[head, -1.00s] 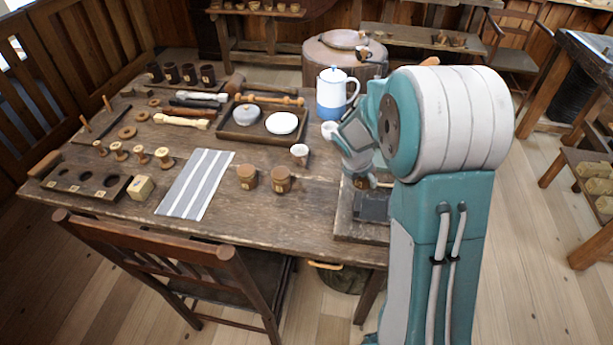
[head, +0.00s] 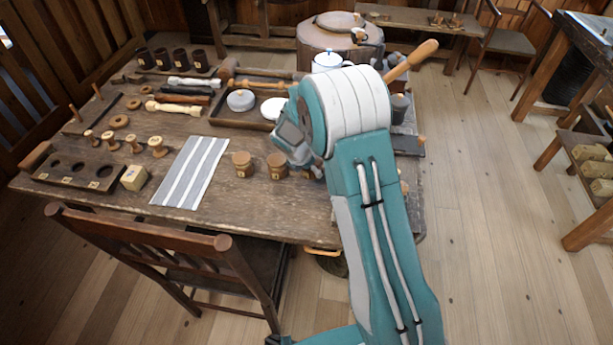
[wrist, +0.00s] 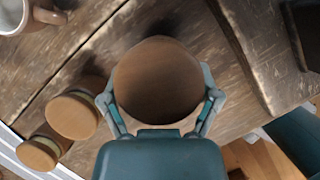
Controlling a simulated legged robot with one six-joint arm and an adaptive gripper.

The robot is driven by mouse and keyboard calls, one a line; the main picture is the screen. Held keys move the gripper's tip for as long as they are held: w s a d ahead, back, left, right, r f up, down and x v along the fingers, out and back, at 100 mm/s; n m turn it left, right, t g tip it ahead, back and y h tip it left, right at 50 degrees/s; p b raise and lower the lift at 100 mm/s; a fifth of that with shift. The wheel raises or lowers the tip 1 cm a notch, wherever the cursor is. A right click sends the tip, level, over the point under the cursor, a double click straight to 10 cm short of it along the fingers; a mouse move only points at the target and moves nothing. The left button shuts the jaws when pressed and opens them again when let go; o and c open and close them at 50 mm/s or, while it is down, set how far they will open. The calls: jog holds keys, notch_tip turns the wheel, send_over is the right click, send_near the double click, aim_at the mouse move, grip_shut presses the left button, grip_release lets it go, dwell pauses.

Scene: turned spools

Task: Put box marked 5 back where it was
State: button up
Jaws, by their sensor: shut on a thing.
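My gripper (wrist: 158,103) is shut on a round wooden box with a flat brown lid (wrist: 157,78), seen from above in the wrist view. Its side and any number are hidden there. In the head view my gripper (head: 308,165) is over the table's right part, and my arm covers most of the held box. Two similar lidded boxes stand upright just left of it, a left one (head: 242,164) and a right one (head: 277,166). They also show at lower left in the wrist view (wrist: 72,116). Their label digits are too small to read.
A striped cloth (head: 213,160) lies left of the boxes. Beyond are a holed rack (head: 120,187), a labelled block (head: 135,177), spools and a tray (head: 228,118). A mug (wrist: 28,14) is at the wrist view's upper left. A raised board (wrist: 238,40) lies to the right.

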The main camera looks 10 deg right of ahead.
aim_at(307, 182)
jog(key=shift+w+a+f, duration=0.15)
jog(key=shift+f, duration=0.05)
jog(key=shift+w+a+f, duration=0.1)
jog(key=shift+a+f, duration=0.05)
jog(key=shift+f, duration=0.8)
jog(key=shift+w+a+f, duration=0.1)
jog(key=shift+f, duration=0.85)
jog(key=o, duration=1.1)
jog(key=shift+f, duration=0.1)
jog(key=shift+c, duration=0.2)
